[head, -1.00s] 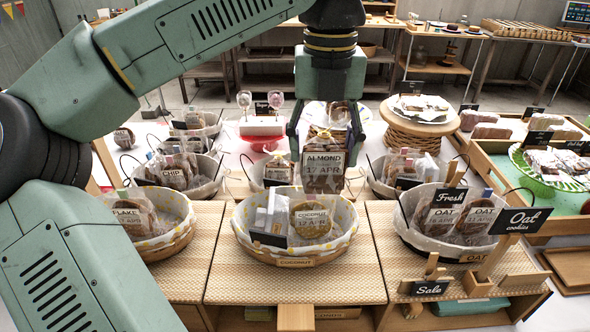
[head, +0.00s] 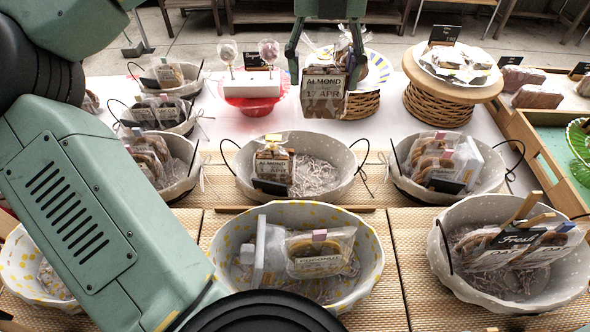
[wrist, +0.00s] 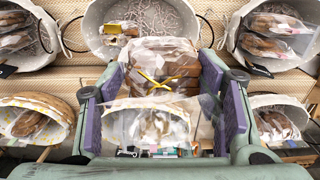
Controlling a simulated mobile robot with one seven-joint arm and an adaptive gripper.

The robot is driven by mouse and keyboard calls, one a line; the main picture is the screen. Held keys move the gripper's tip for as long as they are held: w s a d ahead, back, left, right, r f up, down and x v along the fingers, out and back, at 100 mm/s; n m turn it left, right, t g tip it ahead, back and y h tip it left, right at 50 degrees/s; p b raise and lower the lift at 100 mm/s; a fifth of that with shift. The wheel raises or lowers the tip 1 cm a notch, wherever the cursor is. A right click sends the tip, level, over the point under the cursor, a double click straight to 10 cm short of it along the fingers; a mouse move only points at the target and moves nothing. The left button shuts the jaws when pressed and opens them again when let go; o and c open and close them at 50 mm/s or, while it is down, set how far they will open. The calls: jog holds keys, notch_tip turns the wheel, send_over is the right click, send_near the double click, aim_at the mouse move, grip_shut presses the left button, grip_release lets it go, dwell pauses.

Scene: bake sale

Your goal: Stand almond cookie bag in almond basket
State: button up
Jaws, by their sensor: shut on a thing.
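The almond cookie bag (head: 326,92) is a clear bag of brown cookies with a label reading ALMOND 17 APR. My gripper (head: 324,72) is shut on it and holds it upright in the air. In the wrist view the bag (wrist: 165,72) sits between the purple finger pads. In the head view the held bag appears beyond this basket.
The coconut basket (head: 372,262) stands in front, holding a coconut bag (head: 320,254) that lies tilted. Baskets with bags stand left (head: 180,188) and right (head: 405,152). A red stand (head: 255,104) and a wooden cake stand (head: 440,100) are farther back.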

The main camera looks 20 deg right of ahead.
notch_tip(320, 180, down, 14)
jog(key=shift+s+p, duration=0.3)
jog(key=shift+p, duration=0.05)
jog(key=shift+a+f, duration=0.1)
jog(key=shift+f, duration=0.05)
jog(key=shift+f+b, duration=0.3)
jog(key=shift+b, duration=0.25)
jog(key=shift+f, duration=0.2)
jog(key=o, duration=0.6)
jog(key=shift+f, duration=0.1)
jog(key=shift+o, duration=1)
